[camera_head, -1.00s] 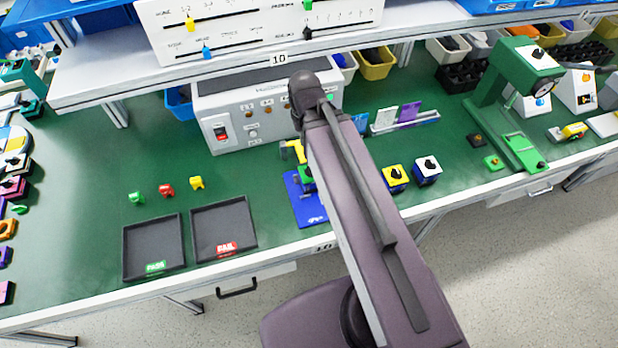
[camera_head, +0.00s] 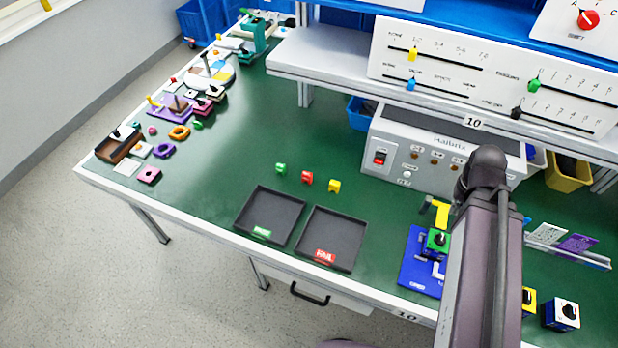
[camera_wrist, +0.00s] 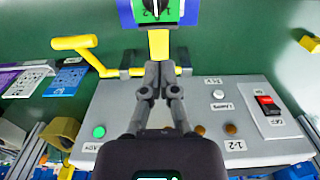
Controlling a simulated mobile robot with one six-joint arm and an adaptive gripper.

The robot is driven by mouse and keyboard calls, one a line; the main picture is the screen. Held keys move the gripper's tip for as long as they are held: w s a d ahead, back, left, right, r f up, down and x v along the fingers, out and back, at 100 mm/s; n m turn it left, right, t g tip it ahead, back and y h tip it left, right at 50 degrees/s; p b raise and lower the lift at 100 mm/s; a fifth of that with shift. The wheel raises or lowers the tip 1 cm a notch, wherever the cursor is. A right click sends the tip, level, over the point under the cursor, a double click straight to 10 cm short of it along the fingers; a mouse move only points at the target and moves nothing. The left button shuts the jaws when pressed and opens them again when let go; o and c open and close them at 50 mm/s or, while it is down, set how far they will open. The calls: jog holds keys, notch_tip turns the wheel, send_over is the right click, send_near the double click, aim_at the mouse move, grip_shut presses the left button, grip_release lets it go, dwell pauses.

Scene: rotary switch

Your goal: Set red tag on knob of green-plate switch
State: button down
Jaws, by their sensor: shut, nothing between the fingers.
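The red tag (camera_head: 307,177) stands on the green bench between a green tag (camera_head: 281,168) and a yellow tag (camera_head: 334,186). The green-plate switch (camera_head: 437,243) with a black knob sits on a blue fixture (camera_head: 415,270), partly hidden by my arm in the head view. In the wrist view the green plate (camera_wrist: 143,14) shows at the top edge, partly cut off. My gripper (camera_wrist: 160,68) is shut and empty, its fingertips in front of a yellow clamp part (camera_wrist: 158,46) below the switch in the picture. The head view does not show my fingertips.
Black PASS (camera_head: 270,215) and FAIL (camera_head: 333,238) trays lie in front of the tags. A grey control box (camera_head: 420,150) stands behind. A yellow clamp handle (camera_wrist: 75,43) sticks up by the fixture.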

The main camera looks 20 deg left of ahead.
dwell(0.3)
jog(key=c, duration=0.9)
grip_release()
jog(key=o, duration=0.3)
jog(key=shift+w+a, duration=0.15)
jog(key=shift+a, duration=0.05)
jog(key=o, duration=0.4)
jog(key=shift+w+a, duration=0.25)
jog(key=shift+a, duration=0.05)
jog(key=shift+c, duration=0.2)
jog(key=shift+o, duration=0.3)
jog(key=w+a, duration=0.4)
jog(key=a, duration=0.2)
jog(key=shift+a+f+b, duration=0.3)
jog(key=shift+a+f, duration=0.05)
jog(key=shift+a, duration=0.05)
jog(key=w+a+f+b, duration=0.1)
jog(key=a, duration=1.7)
jog(key=w+a+f+b, duration=0.1)
jog(key=a, duration=1.7)
jog(key=shift+w+a, duration=0.35)
jog(key=shift+f, duration=0.1)
